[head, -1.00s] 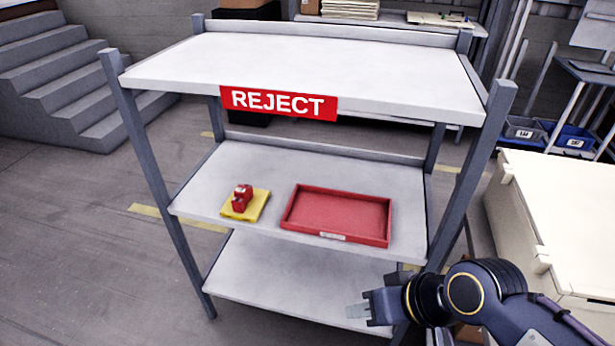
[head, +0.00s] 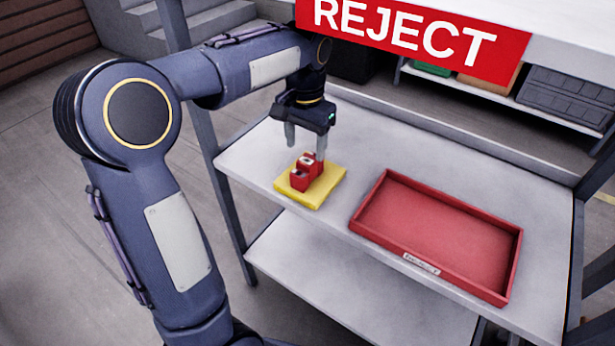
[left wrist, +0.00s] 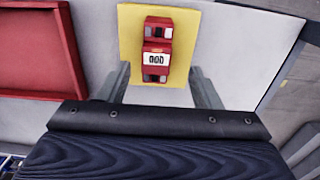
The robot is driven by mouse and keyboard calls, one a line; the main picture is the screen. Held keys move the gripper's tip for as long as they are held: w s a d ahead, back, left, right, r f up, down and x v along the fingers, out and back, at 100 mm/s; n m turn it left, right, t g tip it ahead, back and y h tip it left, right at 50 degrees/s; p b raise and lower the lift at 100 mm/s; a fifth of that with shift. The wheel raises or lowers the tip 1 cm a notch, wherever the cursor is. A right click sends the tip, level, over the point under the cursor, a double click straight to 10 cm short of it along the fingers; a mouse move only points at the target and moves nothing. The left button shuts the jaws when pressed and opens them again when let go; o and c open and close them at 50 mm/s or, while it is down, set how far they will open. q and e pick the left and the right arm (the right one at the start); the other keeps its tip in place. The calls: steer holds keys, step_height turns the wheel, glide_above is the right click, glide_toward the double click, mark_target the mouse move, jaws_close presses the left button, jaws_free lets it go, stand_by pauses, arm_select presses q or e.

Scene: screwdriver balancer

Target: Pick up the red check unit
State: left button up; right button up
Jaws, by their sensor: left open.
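The red check unit (head: 302,178) stands on a yellow mat (head: 328,186) on the middle shelf, left of a red tray. In the left wrist view the red check unit (left wrist: 157,50) shows a small white display, with the yellow mat (left wrist: 180,20) around it. My left gripper (head: 305,148) is open and points down just above and behind the unit. In the left wrist view its two fingers (left wrist: 160,88) stand apart, one on each side of the unit's near end. No grip on the unit shows. My right gripper is not in view.
The empty red tray (head: 435,235) lies on the middle shelf (head: 250,157). The top shelf with the REJECT sign (head: 410,35) hangs above and behind. A grey rack post (head: 228,200) stands at the left. A lower shelf (head: 350,285) is bare.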

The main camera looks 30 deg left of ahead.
mark_target(307, 159)
arm_select(q)
steer(key=f, duration=0.2)
steer(key=f+b, duration=0.1)
steer(key=f, duration=0.4)
steer(key=shift+d, duration=0.25)
steer(key=shift+c, duration=0.5)
steer(key=shift+r, duration=0.1)
steer(key=c, duration=1.1)
steer(key=shift+o, duration=0.2)
